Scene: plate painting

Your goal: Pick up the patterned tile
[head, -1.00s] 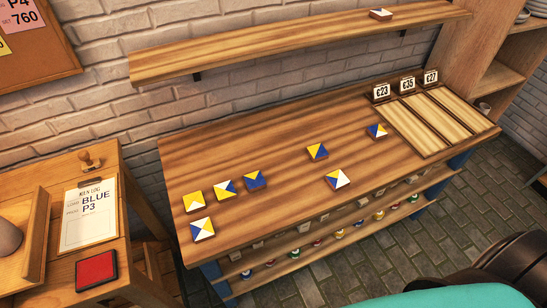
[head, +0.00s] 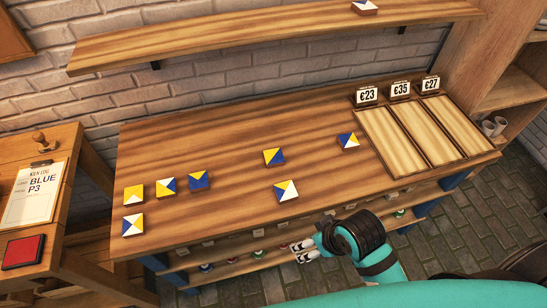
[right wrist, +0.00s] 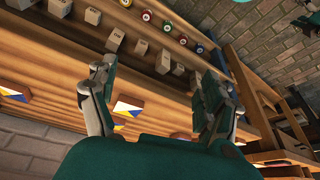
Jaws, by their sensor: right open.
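Several square patterned tiles in yellow, blue and white lie flat on the wooden workbench (head: 235,215). At its left are a yellow-white tile (head: 133,194), a white-blue-yellow tile (head: 133,225), a mixed tile (head: 166,188) and a blue-yellow tile (head: 198,180). Further right are a yellow-blue tile (head: 274,157), a white-yellow-blue tile (head: 286,190) and another tile (head: 348,141). One more tile (head: 364,7) lies on the wall shelf. My right gripper (head: 303,251) is open and empty off the bench's front edge, below the white-yellow-blue tile in the picture. My left gripper is out of view.
Three wooden trays with price cards (head: 380,140) occupy the bench's right end. A side table (head: 75,240) with clipboard, stamp and red pad stands left.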

